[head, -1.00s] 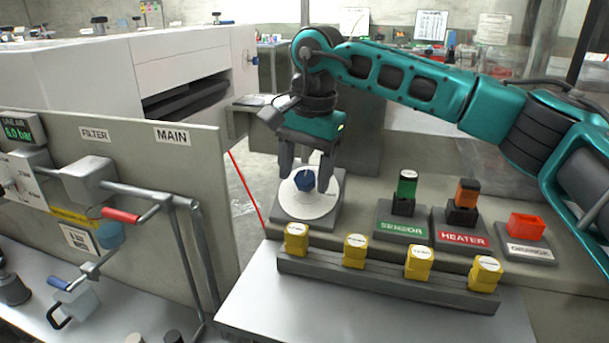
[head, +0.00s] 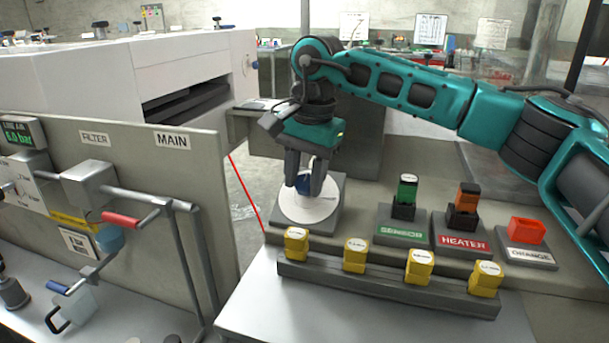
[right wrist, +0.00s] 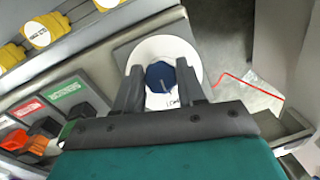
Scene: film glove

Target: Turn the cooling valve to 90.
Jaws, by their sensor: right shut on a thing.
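The cooling valve is a blue knob (head: 304,184) on a white round dial (head: 306,207), set on a grey block. My right gripper (head: 304,186) points down over the dial with its fingers on either side of the knob, shut on it. In the right wrist view the blue knob (right wrist: 161,77) sits between the two dark fingers (right wrist: 160,95), with a pale mark on its top. Small print shows on the dial (right wrist: 185,52), but I cannot read the angle. My left gripper is not in view.
Green SENSOR (head: 407,190), orange HEATER (head: 466,200) and red ORANGE (head: 527,231) connectors stand right of the valve. A rail (head: 385,284) with several yellow plugs lies in front. A grey panel (head: 190,230) with pipes and levers stands left.

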